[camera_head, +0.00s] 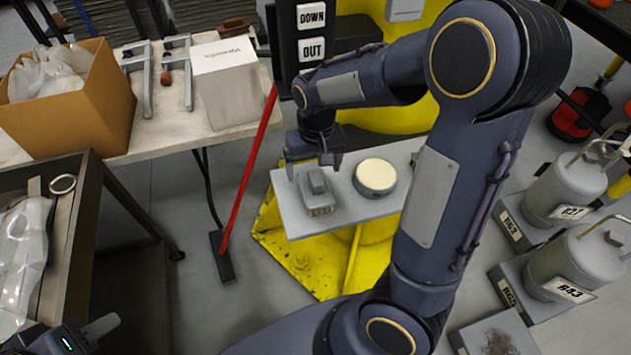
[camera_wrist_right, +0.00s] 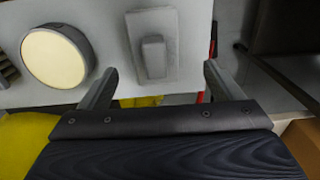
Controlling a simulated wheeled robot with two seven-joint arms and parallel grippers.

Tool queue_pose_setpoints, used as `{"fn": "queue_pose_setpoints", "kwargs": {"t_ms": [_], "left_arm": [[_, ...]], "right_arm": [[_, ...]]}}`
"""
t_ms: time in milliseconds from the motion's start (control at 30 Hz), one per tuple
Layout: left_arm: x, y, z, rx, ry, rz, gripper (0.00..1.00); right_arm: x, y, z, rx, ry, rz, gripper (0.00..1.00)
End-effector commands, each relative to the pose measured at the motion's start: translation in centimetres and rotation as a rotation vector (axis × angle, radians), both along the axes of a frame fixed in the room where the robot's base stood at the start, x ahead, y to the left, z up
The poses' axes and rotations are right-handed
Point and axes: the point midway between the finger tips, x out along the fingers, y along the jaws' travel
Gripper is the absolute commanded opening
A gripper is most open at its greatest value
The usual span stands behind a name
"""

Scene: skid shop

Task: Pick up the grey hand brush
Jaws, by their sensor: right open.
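The grey hand brush (camera_head: 318,200) lies on a light grey shelf (camera_head: 312,226) on a yellow machine, with its handle block upward and bristles at its near edge. It also shows in the right wrist view (camera_wrist_right: 154,58). My right gripper (camera_head: 316,166) is open and empty, above and just behind the brush. In the right wrist view its two fingers (camera_wrist_right: 160,85) stand apart, one to each side of the brush's line, with the brush beyond them. My left gripper (camera_head: 85,338) shows partly at the bottom left corner; its jaws are mostly cut off.
A round cream-topped disc (camera_head: 376,177) sits on the shelf close to the brush. A red-handled broom (camera_head: 249,165) leans left of the shelf. A table with a cardboard box (camera_head: 97,110) and a white box (camera_head: 228,88) stands left. Grey canisters (camera_head: 565,190) stand right.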

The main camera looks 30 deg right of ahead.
Motion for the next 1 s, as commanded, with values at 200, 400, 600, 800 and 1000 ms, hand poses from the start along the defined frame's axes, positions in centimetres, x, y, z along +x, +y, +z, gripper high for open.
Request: {"fn": "queue_pose_setpoints", "kwargs": {"t_ms": [200,400,600,800,1000], "left_arm": [[0.0,0.0,0.4,0.0,0.001,0.0,0.36],[0.0,0.0,0.6,0.0,0.001,0.0,0.36],[0.0,0.0,1.0,0.0,0.0,0.0,0.36],[0.0,0.0,1.1,0.0,0.0,0.0,0.36],[0.0,0.0,1.0,0.0,0.001,0.0,0.36]], "right_arm": [[0.7,-0.2,-1.8,-0.038,0.02,0.002,0.86],[0.3,-0.3,-4.0,-0.037,0.02,0.002,0.86],[-0.2,-0.4,-7.1,-0.036,0.02,0.001,0.86],[-0.1,-0.4,-8.3,-0.035,0.016,0.003,0.86],[-0.1,-0.4,-8.2,-0.035,0.014,0.003,0.82]]}}
